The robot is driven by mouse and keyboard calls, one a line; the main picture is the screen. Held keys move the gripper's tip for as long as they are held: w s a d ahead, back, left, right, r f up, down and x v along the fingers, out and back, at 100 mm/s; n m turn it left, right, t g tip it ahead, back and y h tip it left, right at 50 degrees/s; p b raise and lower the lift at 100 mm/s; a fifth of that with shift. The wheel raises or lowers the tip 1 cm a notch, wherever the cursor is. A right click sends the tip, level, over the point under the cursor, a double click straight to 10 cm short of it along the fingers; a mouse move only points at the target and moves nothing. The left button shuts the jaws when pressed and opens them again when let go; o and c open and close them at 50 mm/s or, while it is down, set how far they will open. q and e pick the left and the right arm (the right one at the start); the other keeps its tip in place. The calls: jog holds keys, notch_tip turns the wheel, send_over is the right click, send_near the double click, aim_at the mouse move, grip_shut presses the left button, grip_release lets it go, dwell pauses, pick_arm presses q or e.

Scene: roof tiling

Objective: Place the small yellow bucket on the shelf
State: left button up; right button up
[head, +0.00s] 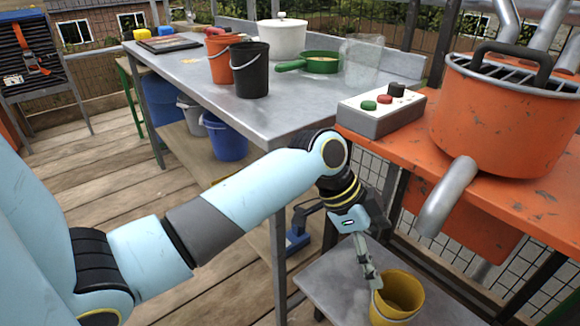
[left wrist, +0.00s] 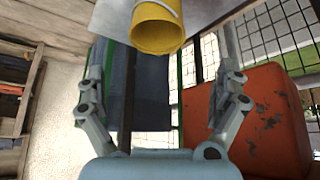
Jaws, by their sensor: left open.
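The small yellow bucket (head: 398,296) stands on a low grey metal surface (head: 335,288) at the bottom right of the head view. In the left wrist view the bucket (left wrist: 157,30) is at the top middle, beyond the fingers. My left gripper (head: 368,272) points down at the bucket's left rim in the head view and overlaps it there. The left wrist view shows its fingers (left wrist: 160,60) spread wide with nothing between them. I cannot tell whether a finger touches the bucket. A wooden shelf (head: 188,146) under the metal table holds several buckets. My right gripper is out of view.
The metal table (head: 300,112) carries an orange bucket (head: 219,62), a black bucket (head: 249,70), a white pot (head: 282,38) and a green pan (head: 320,62). An orange machine (head: 500,115) and a button box (head: 382,108) stand at right. The wooden floor at left is clear.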

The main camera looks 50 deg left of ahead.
pick_arm(q)
jog(key=w+a+n+t+y, duration=0.2)
jog(key=a+n+t+y, duration=0.1)
jog(key=a+n+t, duration=0.15)
jog(key=s+a+f+n, duration=0.1)
jog(key=f, duration=0.3)
jog(key=s+f+n+y, duration=0.1)
jog(key=s+f, duration=0.1)
jog(key=f, duration=0.1)
jog(key=s+a+f+n, duration=0.1)
jog(key=s+f, duration=0.1)
jog(key=f, duration=0.2)
jog(key=shift+s+a+f+n+g+y, duration=0.1)
jog(key=shift+a+f+n+g+y, duration=0.15)
jog(key=shift+a+f+y, duration=0.1)
jog(key=s+a+f+n+g+y, duration=0.1)
jog(key=s+a+f+n+g, duration=0.2)
jog(key=s+f, duration=1.8)
jog(key=s+f+g, duration=0.1)
jog(key=s+g, duration=0.1)
jog(key=s, duration=0.8)
jog(key=s+a+f+g, duration=0.1)
jog(key=s+g, duration=0.1)
jog(key=s, duration=0.9)
jog(key=shift+s+f+y, duration=0.2)
jog(key=shift+f+y, duration=0.15)
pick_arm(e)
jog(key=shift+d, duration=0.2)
